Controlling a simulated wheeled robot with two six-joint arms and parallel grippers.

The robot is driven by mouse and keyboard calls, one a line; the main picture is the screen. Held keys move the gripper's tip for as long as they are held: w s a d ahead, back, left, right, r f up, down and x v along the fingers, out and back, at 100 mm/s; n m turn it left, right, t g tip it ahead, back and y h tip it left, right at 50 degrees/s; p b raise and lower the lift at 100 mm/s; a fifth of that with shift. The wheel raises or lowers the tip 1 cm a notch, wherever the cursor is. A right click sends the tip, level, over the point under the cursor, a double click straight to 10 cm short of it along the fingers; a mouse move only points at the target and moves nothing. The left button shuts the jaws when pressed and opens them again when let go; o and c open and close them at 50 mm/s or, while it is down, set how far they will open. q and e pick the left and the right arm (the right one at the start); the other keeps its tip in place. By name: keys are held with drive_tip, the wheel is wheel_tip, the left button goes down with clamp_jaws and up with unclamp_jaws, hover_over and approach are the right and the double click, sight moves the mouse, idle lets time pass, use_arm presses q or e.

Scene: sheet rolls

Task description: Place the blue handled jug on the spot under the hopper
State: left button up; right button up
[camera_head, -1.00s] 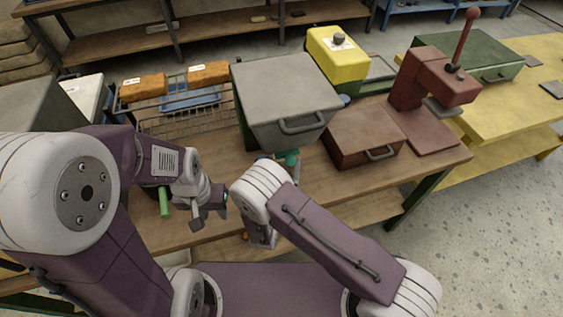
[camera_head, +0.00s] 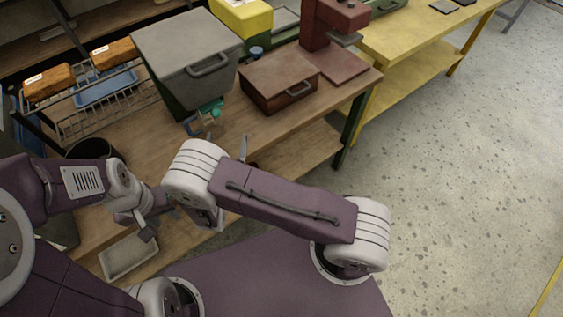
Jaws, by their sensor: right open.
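The spot under the hopper is not clearly seen. My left gripper (camera_head: 155,224) is over the bench's front edge, well short of the hopper; its jaw gap is unclear. My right gripper (camera_head: 212,214) is open, partly hidden behind its own wrist, with nothing seen in it.
A brown box (camera_head: 279,82) and a dark red press (camera_head: 332,30) stand right of the hopper. A wire rack (camera_head: 110,105) and a dark round pot (camera_head: 92,148) are on the left. A pale tray (camera_head: 130,256) lies low in front. Floor at right is clear.

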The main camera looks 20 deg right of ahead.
drive_tip(key=s+d+r+m+g+h, duration=0.1)
drive_tip(key=s+d+m+g+h, duration=0.1)
drive_tip(key=s+d+m+g, duration=0.3)
drive_tip(key=d+m+g+h, duration=0.1)
drive_tip(key=d+m+g, duration=0.1)
drive_tip(key=d, duration=0.5)
drive_tip(key=s+d+r+m+g+h, duration=0.1)
drive_tip(key=s+d+m+g+h, duration=0.1)
drive_tip(key=s+d+m+g, duration=0.3)
drive_tip(key=s+d+f+m+g+y, duration=0.25)
drive_tip(key=s+m+g+y, duration=0.4)
drive_tip(key=s+m, duration=0.35)
drive_tip(key=a+r+m+t+y, duration=0.1)
drive_tip(key=m, duration=0.2)
drive_tip(key=w+a+r+m+t+y, duration=0.1)
drive_tip(key=m+y, duration=0.1)
drive_tip(key=m, duration=0.1)
drive_tip(key=a+r+m+t+y, duration=0.1)
drive_tip(key=a+m+y, duration=0.1)
drive_tip(key=m, duration=0.1)
drive_tip(key=shift+w+r+t+y, duration=0.15)
drive_tip(key=shift+r+t+y, duration=0.1)
drive_tip(key=shift+t, duration=0.1)
wheel_tip(320, 180, up, 2)
drive_tip(key=shift+r+p, duration=0.25)
drive_tip(key=shift+p, duration=0.95)
